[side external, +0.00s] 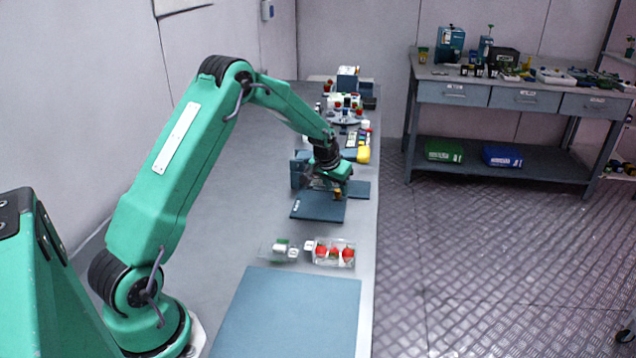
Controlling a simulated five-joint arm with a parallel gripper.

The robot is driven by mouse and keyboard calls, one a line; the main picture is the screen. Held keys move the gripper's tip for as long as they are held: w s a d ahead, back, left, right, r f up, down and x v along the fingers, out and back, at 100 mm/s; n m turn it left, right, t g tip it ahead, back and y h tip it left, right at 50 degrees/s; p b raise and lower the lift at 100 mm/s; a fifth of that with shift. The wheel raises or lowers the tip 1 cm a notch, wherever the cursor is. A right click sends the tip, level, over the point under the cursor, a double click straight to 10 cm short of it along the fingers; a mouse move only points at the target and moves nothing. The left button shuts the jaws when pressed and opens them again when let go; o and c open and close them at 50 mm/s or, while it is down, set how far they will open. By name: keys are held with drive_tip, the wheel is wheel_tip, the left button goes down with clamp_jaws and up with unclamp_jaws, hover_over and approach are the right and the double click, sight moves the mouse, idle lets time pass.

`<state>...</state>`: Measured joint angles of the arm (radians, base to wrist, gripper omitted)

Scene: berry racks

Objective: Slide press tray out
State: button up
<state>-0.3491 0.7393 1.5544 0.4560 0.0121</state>
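My gripper (337,192) hangs from the green arm over the bench, just above a dark blue flat plate (312,208) that looks like the press tray. A blue upright block (297,168), perhaps part of the press, stands behind and left of the gripper, partly hidden by it. Another flat blue piece (360,190) shows to the right of the gripper. The fingers are small and dark, with a yellowish bit near them. I cannot tell whether they are open, or whether they touch the plate.
A clear box of red berries (334,252) and a clear tray with white pieces (279,250) stand nearer on the bench. A large blue mat (290,310) lies empty in front. A yellow item (363,154) and several small objects crowd the far end. The bench's right edge is close.

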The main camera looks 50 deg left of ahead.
drive_tip(key=shift+w+f, duration=0.2)
drive_tip(key=shift+f, duration=0.25)
clamp_jaws()
drive_tip(key=shift+s+d, duration=3.35)
drive_tip(key=shift+d, duration=0.05)
unclamp_jaws()
